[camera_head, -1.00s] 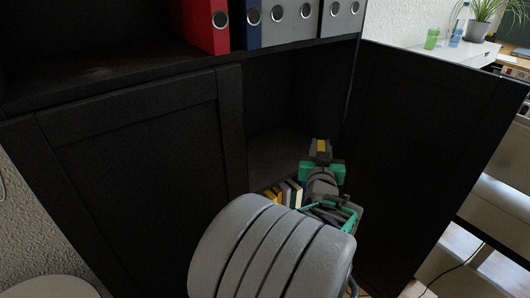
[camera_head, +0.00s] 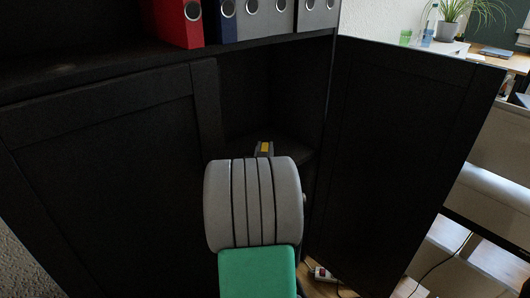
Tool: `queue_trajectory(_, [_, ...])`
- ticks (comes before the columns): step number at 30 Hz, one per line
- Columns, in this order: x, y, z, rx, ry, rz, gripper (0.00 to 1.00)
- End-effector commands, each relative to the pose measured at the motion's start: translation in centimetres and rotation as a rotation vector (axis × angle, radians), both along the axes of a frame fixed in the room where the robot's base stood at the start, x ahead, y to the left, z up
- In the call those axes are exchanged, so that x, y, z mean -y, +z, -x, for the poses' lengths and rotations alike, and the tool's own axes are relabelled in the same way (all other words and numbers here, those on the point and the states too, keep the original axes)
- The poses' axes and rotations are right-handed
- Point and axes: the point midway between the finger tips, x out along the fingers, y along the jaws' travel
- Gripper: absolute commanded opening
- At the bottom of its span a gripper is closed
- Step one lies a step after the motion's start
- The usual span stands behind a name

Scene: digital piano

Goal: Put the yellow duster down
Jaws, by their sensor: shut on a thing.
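My gripper (camera_head: 264,150) shows only by its grey fingertips, above my grey arm link in the opening of the black cabinet (camera_head: 100,150). A small yellow patch, the yellow duster (camera_head: 265,146), shows between the fingertips, and they are shut on it. The rest of the duster and gripper is hidden behind my arm. The duster is in front of the dark shelf inside the cabinet; I cannot tell whether it touches the shelf.
The cabinet's right door (camera_head: 400,160) stands open; the left door is shut beside my arm. Red (camera_head: 180,22), blue and grey binders stand on the shelf above. A power strip (camera_head: 322,273) lies on the floor beyond. A desk with a plant (camera_head: 452,15) is at back right.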

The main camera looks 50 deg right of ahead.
Motion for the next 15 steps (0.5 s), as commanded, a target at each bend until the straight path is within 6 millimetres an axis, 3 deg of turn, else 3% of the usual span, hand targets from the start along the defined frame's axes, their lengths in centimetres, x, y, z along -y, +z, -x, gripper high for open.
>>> queue_trajectory(7, [0.01,-0.35,0.07,0.0,0.0,0.0,0.0])
queue_trajectory(8, [0.01,-0.26,0.08,0.0,0.0,0.0,0.25])
queue_trajectory(15, [0.01,-0.2,0.09,-0.001,0.0,-0.001,0.45])
